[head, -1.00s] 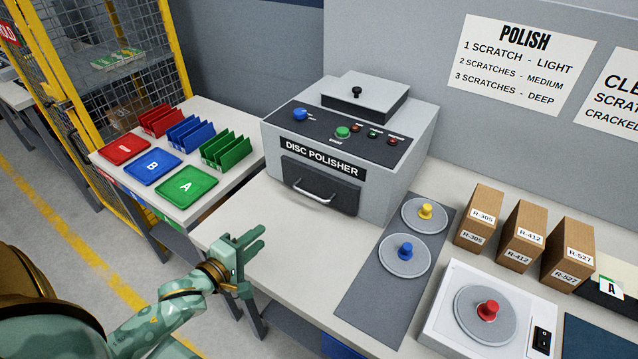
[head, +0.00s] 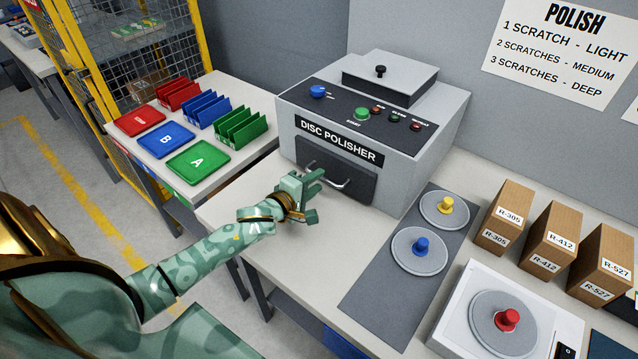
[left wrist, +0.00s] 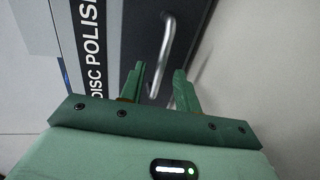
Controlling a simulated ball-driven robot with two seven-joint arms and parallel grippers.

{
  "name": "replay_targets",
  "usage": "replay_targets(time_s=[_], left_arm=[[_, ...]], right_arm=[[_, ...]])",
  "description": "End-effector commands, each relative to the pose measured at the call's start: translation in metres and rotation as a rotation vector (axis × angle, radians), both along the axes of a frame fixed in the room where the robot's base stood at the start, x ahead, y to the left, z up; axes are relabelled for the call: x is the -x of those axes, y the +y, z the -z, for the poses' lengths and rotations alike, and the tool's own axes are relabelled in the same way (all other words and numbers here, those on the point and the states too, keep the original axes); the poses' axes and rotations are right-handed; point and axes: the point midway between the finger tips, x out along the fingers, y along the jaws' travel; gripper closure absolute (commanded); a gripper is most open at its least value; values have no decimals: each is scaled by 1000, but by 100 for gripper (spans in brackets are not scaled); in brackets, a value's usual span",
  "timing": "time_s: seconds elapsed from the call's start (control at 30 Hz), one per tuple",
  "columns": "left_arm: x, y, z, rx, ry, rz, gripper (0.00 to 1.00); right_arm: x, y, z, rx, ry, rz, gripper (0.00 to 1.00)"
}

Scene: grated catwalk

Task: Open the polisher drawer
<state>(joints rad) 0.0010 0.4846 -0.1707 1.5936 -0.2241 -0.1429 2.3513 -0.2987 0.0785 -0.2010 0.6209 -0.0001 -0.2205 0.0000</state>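The disc polisher (head: 420,157) is a grey box on the bench with a dark drawer front (head: 352,186) below its name label. The drawer is shut. A silver bar handle (head: 333,181) crosses the drawer front; it also shows in the left wrist view (left wrist: 167,45), just beyond the fingertips. My left gripper (head: 317,196) is open and empty in front of the drawer, close to the handle's left part. In the left wrist view its two green fingers (left wrist: 158,80) stand apart, with the handle's near end in line with the gap. My right gripper is not in view.
Left of the polisher, a side table (head: 222,165) holds red, blue and green trays and racks. To the right, a dark mat (head: 378,292) carries discs with blue and yellow knobs. Cardboard boxes (head: 549,238) and a red-knobbed device (head: 455,313) stand farther right. The bench before the drawer is clear.

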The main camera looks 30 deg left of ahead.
Motion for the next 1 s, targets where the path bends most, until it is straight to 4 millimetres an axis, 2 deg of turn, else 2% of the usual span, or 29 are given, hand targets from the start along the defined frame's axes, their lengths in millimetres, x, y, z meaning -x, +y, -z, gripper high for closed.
replay_targets(time_s=[0.13,0.43,0.47,0.57,0.83,1.0], left_arm=[[-13,-1,3,-1,0,0,68],[-16,-1,3,0,1,0,68],[-16,-1,3,0,1,0,70],[-16,-1,3,0,1,0,98],[-12,-1,2,1,1,0,100],[10,0,-1,4,3,-3,100]], right_arm=[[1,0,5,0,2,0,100],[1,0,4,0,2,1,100],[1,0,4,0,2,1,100],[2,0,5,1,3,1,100],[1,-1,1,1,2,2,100],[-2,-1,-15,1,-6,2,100]])
